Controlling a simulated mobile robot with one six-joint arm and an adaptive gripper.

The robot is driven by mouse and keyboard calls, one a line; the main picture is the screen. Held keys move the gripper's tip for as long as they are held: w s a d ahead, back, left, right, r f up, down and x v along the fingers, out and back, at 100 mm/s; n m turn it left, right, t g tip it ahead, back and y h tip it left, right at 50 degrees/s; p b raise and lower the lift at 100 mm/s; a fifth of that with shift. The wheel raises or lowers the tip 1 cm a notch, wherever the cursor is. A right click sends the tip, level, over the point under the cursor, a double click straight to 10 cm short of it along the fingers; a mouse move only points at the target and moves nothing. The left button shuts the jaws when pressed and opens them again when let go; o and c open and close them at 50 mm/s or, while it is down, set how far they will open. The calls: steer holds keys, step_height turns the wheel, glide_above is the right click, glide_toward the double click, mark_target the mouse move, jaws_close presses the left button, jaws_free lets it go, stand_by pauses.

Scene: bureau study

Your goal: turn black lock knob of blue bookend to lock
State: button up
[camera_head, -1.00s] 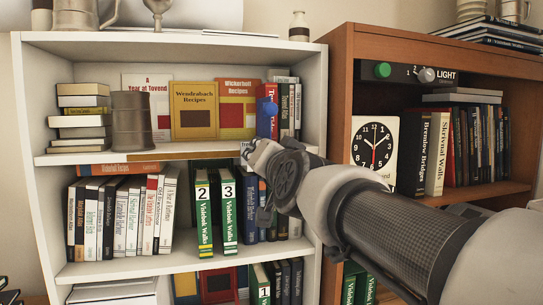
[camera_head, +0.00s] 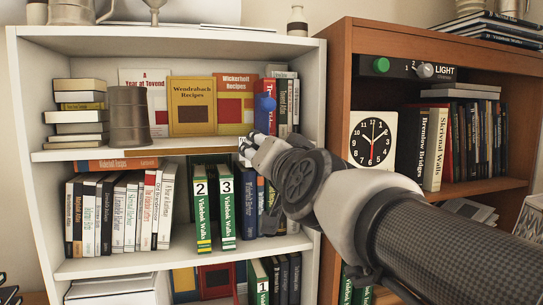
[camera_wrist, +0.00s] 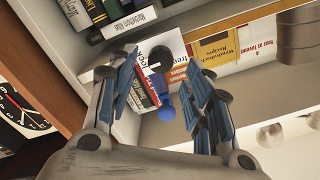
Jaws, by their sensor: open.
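The blue bookend (camera_head: 265,113) stands at the right end of the white bookcase's upper shelf, against a few upright books. In the wrist view its blue part (camera_wrist: 166,108) shows beyond a white plate (camera_wrist: 172,48) marked "free" and "lock". The black lock knob (camera_wrist: 155,67) sits on that plate. My gripper (camera_wrist: 160,66) is open, its two blue-padded fingers on either side of the knob in the picture; I cannot tell whether they touch it. In the head view my gripper (camera_head: 250,145) is at the shelf's front edge and hides the knob.
The brown bookcase (camera_head: 338,100) with a clock (camera_head: 372,140) stands close on the right.

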steer(key=shift+v, duration=1.75)
steer(key=s+d+f+n+g+h, duration=0.1)
steer(key=s+d+f+g, duration=0.3)
steer(key=s+f, duration=0.5)
steer(key=s+d+f+n+g+h+b, duration=0.1)
steer(key=s+d+f+g, duration=0.3)
steer(key=s+f, duration=0.5)
steer(key=s+d+f+n+g+h+b, duration=0.1)
steer(key=s+d+f+g+h, duration=0.2)
steer(key=f, duration=1.7)
steer(key=s+d+g, duration=0.1)
steer(key=s+d, duration=0.2)
steer(key=s, duration=0.2)
steer(key=shift+s+d+n+g, duration=0.2)
steer(key=shift+s+n+g, duration=0.1)
steer(key=shift+s+n, duration=0.1)
steer(key=shift+f, duration=0.1)
